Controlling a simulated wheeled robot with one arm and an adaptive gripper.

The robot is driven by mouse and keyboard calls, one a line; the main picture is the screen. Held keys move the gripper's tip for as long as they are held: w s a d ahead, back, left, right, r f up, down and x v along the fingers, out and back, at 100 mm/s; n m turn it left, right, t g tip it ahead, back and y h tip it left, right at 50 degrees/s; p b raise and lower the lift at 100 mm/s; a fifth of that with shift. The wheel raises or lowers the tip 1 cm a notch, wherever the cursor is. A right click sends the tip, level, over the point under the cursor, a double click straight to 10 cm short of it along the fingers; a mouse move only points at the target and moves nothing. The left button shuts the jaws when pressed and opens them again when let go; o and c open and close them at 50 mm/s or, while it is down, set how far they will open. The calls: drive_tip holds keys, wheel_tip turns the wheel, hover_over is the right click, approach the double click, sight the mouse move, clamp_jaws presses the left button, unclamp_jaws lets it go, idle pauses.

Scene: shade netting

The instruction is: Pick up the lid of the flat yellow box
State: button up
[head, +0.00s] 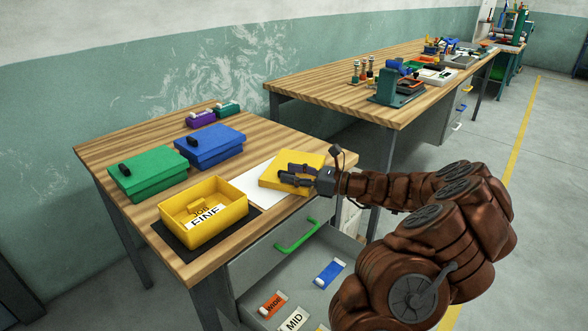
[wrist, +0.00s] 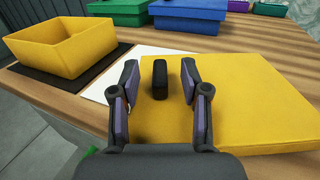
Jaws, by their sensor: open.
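The flat yellow lid (head: 283,169) lies on the right part of the near workbench, partly over a white sheet. In the wrist view the lid (wrist: 240,110) has a black upright handle (wrist: 160,79). My gripper (head: 283,174) is open over the lid, and in the wrist view its fingers (wrist: 160,80) stand on either side of the handle, with gaps on both sides. The open yellow box (head: 203,222) stands on a dark mat to the left, with a paper label reading "JOB FINE"; it also shows in the wrist view (wrist: 65,45).
Green (head: 147,177) and blue (head: 209,148) lidded boxes stand behind the yellow box. Purple (head: 201,119) and teal (head: 228,109) small items lie at the back. An open drawer (head: 340,247) with labelled items juts out below the front edge. The white sheet (head: 240,182) is clear on its left.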

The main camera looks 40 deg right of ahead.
clamp_jaws()
idle(0.3)
drive_tip(key=shift+r, duration=0.15)
